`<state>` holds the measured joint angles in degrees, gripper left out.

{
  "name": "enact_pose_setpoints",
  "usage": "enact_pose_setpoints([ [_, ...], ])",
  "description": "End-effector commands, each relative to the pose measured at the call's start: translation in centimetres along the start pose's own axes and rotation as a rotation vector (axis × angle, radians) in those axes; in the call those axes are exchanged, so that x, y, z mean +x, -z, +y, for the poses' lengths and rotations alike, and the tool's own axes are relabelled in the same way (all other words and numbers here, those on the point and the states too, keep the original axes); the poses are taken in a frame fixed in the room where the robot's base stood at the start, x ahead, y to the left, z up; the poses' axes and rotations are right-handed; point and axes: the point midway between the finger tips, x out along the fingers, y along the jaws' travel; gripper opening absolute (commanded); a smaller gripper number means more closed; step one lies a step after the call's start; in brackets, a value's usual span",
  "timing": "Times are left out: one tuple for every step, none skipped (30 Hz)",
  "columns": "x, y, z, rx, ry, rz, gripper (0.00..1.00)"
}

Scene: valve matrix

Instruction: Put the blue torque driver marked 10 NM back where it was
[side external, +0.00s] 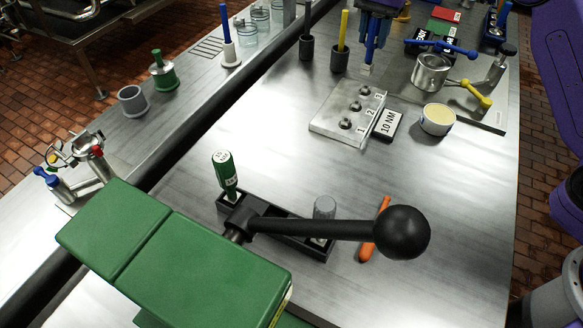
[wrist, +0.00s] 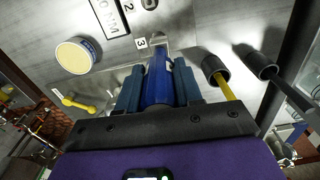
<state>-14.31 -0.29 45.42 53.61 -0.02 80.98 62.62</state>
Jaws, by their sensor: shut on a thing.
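My gripper (side external: 374,38) is at the top of the side view, above the steel table. It is shut on a blue driver (wrist: 158,84), held between the two blue fingers in the wrist view. The driver's pale metal tip (side external: 366,69) points down, just behind the plate with bolts 1, 2, 3 (side external: 326,122), near the 3 end. Whether the tip touches anything cannot be told. No marking on the driver is readable. A 10 NM sign (side external: 387,123) lies beside the plate. A dark rack (side external: 291,243) holds a green driver (side external: 224,172) and a grey knob-like piece (side external: 324,207); its middle is partly hidden.
A black ball handle (side external: 402,232) on a green machine (side external: 203,262) juts over the rack. An orange tool (side external: 374,230) lies right of it. Dark cups (side external: 339,60) stand left of my gripper. A cream-filled tin (side external: 438,119) and a steel pot (side external: 431,73) stand right.

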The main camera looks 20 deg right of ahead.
Motion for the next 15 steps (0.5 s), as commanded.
enact_pose_setpoints([
  [-0.1, -1.4, -0.6, -0.009, 0.002, 0.0, 0.0],
  [-0.2, -2.3, -0.9, -0.012, 0.002, 0.0, 0.0],
  [-0.3, -3.7, -1.3, -0.014, 0.001, 0.0, 0.0],
  [-0.4, -4.8, -1.7, -0.017, 0.001, 0.0, 0.0],
  [-0.5, -6.1, -2.0, -0.019, 0.002, 0.0, 0.0],
  [-0.5, -7.8, -2.4, -0.021, 0.001, -0.001, 0.0],
  [-0.6, -9.2, -2.7, -0.023, 0.001, 0.0, 0.0],
  [-0.7, -10.6, -3.0, -0.024, 0.001, 0.0, 0.0],
  [-0.8, -12.4, -3.3, -0.026, 0.002, 0.0, 0.0],
  [-0.9, -13.8, -3.5, -0.027, 0.002, 0.0, 0.0],
  [-0.9, -15.2, -3.6, -0.03, 0.001, 0.0, 0.0],
  [-1.1, -17.1, -3.8, -0.032, 0.002, 0.0, 0.0],
  [-1.1, -18.5, -3.8, -0.033, 0.0, 0.0, 0.0],
  [-1.2, -19.9, -3.9, -0.034, 0.001, 0.0, 0.0],
  [-1.3, -21.8, -3.8, -0.036, 0.001, 0.0, 0.0],
])
